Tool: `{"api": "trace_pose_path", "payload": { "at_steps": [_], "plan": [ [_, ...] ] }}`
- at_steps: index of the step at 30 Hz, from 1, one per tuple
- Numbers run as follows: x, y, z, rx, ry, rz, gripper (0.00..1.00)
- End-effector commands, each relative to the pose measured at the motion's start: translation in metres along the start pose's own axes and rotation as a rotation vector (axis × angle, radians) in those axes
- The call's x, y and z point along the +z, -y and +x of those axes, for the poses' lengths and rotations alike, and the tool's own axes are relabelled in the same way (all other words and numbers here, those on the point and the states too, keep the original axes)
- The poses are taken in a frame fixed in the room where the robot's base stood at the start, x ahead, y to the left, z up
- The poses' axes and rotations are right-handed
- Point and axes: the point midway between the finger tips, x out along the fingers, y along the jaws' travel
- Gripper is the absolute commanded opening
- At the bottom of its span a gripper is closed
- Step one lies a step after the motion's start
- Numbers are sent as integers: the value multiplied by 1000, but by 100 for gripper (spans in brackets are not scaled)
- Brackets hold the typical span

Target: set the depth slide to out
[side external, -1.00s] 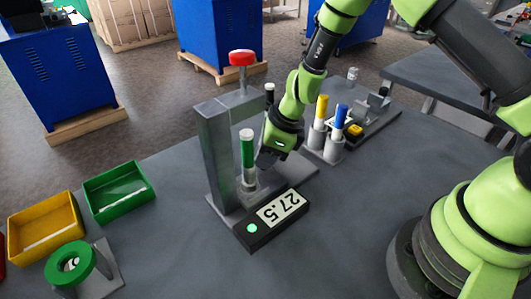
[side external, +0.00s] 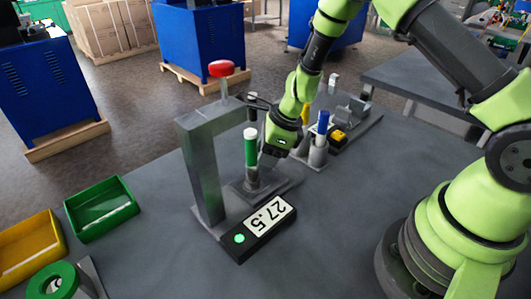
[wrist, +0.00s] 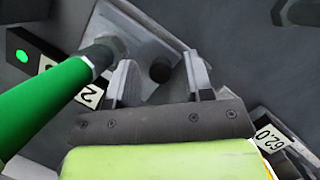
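A grey press frame (side external: 200,170) with a red knob (side external: 222,68) on top stands on the table. A green upright cylinder (side external: 251,148) with a white top stands at its foot and also shows at left in the wrist view (wrist: 45,105). The cylinder stands on a grey plate (wrist: 135,42), which seems to be the depth slide. A dark round knob (wrist: 160,72) sits on the plate. My gripper (side external: 272,150) is close beside the cylinder. In the wrist view its fingers (wrist: 159,62) are apart, on either side of the knob, with gaps.
A display (side external: 267,218) reading 27.5, with a green light, lies before the press. A holder with a blue-topped cylinder (side external: 323,122) stands behind my gripper. A green bin (side external: 102,212) and a yellow bin (side external: 28,250) are at left. Open table lies in front of the display.

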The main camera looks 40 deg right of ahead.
Motion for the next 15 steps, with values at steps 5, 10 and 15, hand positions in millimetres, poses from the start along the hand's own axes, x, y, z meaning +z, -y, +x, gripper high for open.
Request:
{"api": "trace_pose_path", "payload": {
  "at_steps": [5,10,15],
  "plan": [
    [0,0,0,0,0,0,47],
    [1,0,-11,-1,2,-1,47],
    [1,1,-41,-4,5,0,47]
  ]
}}
